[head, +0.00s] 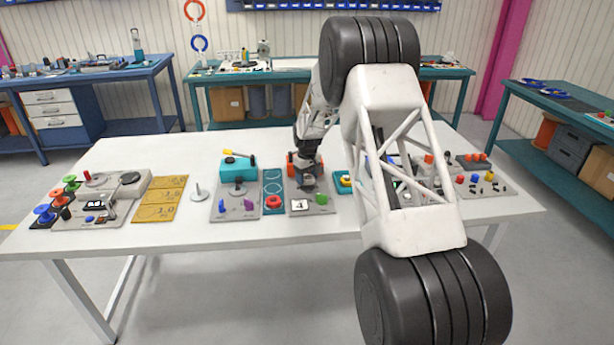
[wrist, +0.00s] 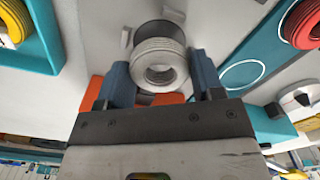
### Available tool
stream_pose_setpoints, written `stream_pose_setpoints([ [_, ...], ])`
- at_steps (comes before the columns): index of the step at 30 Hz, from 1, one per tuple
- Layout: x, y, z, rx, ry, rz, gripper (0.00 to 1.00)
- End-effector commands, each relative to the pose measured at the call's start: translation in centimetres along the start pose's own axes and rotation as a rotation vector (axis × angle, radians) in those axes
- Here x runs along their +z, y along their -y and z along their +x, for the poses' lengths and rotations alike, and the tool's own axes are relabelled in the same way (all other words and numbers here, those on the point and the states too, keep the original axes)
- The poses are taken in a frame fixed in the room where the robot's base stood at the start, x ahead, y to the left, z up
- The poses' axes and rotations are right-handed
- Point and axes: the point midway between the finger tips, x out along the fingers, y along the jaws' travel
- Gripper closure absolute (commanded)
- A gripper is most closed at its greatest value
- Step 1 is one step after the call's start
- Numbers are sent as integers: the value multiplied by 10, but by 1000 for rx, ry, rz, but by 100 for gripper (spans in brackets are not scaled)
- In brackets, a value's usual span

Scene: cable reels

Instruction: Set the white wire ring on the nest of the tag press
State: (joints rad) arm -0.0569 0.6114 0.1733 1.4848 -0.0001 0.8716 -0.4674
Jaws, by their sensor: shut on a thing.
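The white wire ring (wrist: 160,66) is a pale grey-white coil with a dark hole. It sits between the blue fingers of my gripper (wrist: 161,76) in the wrist view, and the gripper is shut on it. A dark round part (wrist: 158,30) shows just beyond the ring; I cannot tell whether they touch. In the head view my gripper (head: 307,172) is low over a grey plate (head: 322,208) marked 4, apparently the tag press. My gripper and arm hide much of the press, and the ring cannot be made out there.
A teal mat (head: 273,180) with circle outlines and a red ring (head: 274,202) lies left of the plate. A teal device (head: 237,167) with a yellow lever stands further left. A teal holder with a yellow coil (head: 345,181) is close on the right. The table's front is clear.

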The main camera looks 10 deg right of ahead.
Motion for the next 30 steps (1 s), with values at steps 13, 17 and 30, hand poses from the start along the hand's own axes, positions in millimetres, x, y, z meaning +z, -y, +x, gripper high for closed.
stream_pose_setpoints([
  [13,0,0,7,-1,1,0,63],
  [17,0,0,12,-1,1,0,63],
  [30,0,0,20,0,0,0,10],
])
